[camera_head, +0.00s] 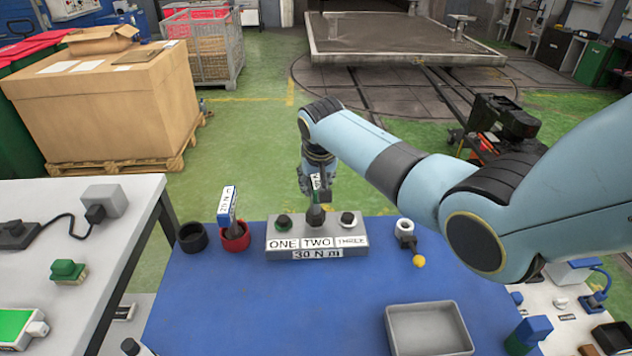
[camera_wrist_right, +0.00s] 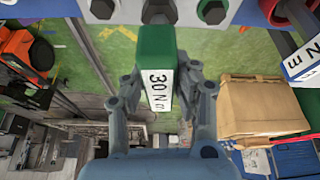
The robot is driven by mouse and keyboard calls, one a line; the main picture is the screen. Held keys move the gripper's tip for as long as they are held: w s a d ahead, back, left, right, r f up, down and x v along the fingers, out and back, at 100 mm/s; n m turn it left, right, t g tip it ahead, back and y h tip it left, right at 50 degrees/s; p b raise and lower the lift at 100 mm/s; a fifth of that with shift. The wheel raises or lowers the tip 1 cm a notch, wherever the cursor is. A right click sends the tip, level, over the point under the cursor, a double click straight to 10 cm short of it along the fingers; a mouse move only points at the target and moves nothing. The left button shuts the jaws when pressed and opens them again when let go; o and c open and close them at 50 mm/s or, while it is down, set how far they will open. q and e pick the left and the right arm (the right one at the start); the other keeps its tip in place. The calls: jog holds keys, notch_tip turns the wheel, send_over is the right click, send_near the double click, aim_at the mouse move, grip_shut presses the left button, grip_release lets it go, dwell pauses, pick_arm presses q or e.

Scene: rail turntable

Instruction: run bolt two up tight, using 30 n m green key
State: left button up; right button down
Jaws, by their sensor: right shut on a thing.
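The grey bolt block (camera_head: 317,241) stands on the blue table, labelled ONE, TWO, THREE and 30 N m. Bolt one (camera_head: 284,222) and bolt three (camera_head: 347,219) show dark heads. The green key (camera_head: 316,214) stands about upright over the TWO place. My right gripper (camera_head: 315,188) is shut on it from above. In the right wrist view the green key (camera_wrist_right: 158,75), marked 30 N m, sits between the fingers, its end at the middle bolt (camera_wrist_right: 158,12). I cannot tell whether it is fully seated. My left gripper is not in view.
A grey tray (camera_head: 428,330) lies front right. The blue table's front middle is clear.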

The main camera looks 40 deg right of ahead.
jog(key=shift+m, duration=0.4)
jog(key=shift+h, duration=0.3)
jog(key=shift+n, duration=0.4)
jog(key=shift+r, duration=0.1)
jog(key=shift+r, duration=2.45)
